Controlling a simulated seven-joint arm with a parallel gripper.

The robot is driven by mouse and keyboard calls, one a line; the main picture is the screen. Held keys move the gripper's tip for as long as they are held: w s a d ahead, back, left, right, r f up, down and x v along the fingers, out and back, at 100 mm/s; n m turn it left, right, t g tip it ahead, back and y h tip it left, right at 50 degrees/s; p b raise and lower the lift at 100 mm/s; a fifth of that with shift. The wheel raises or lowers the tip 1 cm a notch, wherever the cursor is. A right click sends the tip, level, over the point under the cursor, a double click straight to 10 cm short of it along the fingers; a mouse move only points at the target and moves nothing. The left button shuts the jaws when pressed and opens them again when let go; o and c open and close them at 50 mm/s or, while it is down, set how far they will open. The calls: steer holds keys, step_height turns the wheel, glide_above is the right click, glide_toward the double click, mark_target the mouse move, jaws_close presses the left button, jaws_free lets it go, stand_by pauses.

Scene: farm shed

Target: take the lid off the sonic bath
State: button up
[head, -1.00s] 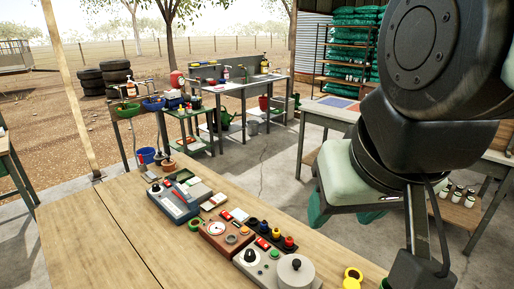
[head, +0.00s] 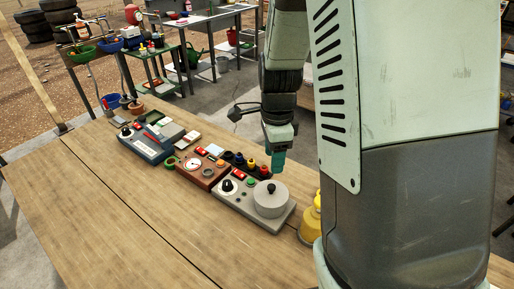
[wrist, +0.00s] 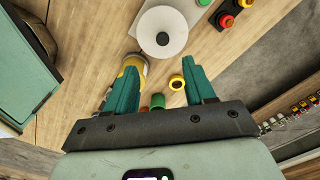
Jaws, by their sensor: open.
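The sonic bath (head: 226,205) is a grey box with a dial, near the right end of the row of devices on the wooden table. Its round grey lid (head: 259,203) with a black knob (head: 271,187) sits on its right part. The lid (wrist: 178,22) also shows at the top of the wrist view, with the knob (wrist: 162,38) facing the camera. My gripper (head: 278,162) is above the table, just behind the lid in the head view. In the wrist view its teal fingers (wrist: 160,88) are apart, and the lid lies beyond their tips, not between them.
A yellow bottle (head: 311,222) stands right of the bath; in the wrist view it (wrist: 136,64) is by the left finger. A brown box (head: 205,177) and a blue-grey device (head: 150,148) stand left. The table front is clear.

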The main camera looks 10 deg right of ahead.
glide_above(271, 186)
steer(key=f, duration=0.5)
steer(key=shift+s+d+f, duration=0.1)
steer(key=shift+s+f, duration=0.2)
steer(key=shift+f, duration=0.1)
steer(key=shift+w+f, duration=0.15)
steer(key=shift+f, duration=1.25)
steer(key=shift+w+f, duration=0.1)
steer(key=shift+f, duration=1.25)
jaws_close()
